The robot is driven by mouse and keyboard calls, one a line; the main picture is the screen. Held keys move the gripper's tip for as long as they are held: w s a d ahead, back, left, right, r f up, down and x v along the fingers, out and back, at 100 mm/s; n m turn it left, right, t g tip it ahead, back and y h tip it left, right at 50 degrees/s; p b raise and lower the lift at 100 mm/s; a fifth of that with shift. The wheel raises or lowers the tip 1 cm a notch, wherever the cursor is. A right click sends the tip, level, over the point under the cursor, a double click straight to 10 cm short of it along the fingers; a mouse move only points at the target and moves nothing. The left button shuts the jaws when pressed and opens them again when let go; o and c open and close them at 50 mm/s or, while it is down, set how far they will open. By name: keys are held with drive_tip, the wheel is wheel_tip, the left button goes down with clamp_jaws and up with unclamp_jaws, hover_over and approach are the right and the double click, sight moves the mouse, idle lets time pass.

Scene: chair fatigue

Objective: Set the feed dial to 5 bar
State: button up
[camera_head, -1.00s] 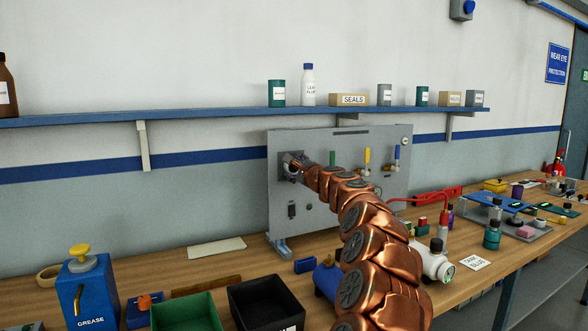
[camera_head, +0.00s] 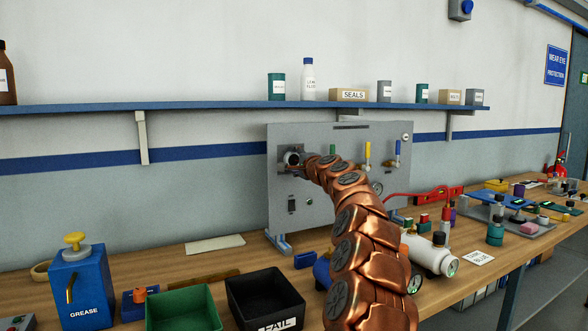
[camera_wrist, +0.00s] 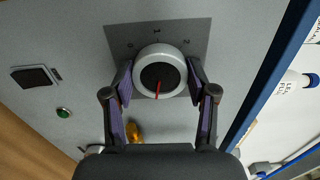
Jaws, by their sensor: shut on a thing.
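The feed dial (camera_wrist: 160,56) is a round knob with a pale rim and a dark centre, set on a darker grey plate in the wrist view. Its red pointer (camera_wrist: 158,88) points down in that picture, toward my palm. My gripper (camera_wrist: 160,72) is shut on the dial, one finger on each side of the rim. In the head view the dial (camera_head: 293,157) sits at the upper left of the grey panel (camera_head: 330,214), partly covered by my gripper and arm.
The panel also carries a dark switch (camera_wrist: 36,76), a green button (camera_wrist: 64,113), and green, yellow (camera_head: 368,150) and blue (camera_head: 398,147) handles. A shelf (camera_head: 210,114) runs above. A black FAIL bin (camera_head: 262,285), a green bin and a white cylinder (camera_head: 424,254) stand in front.

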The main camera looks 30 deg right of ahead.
drive_tip(key=shift+f+n+b, duration=0.15)
drive_tip(key=shift+n+b, duration=0.55)
drive_tip(key=shift+n, duration=0.4)
drive_tip(key=o, duration=1.2)
drive_tip(key=shift+c, duration=0.2)
drive_tip(key=shift+s, duration=0.15)
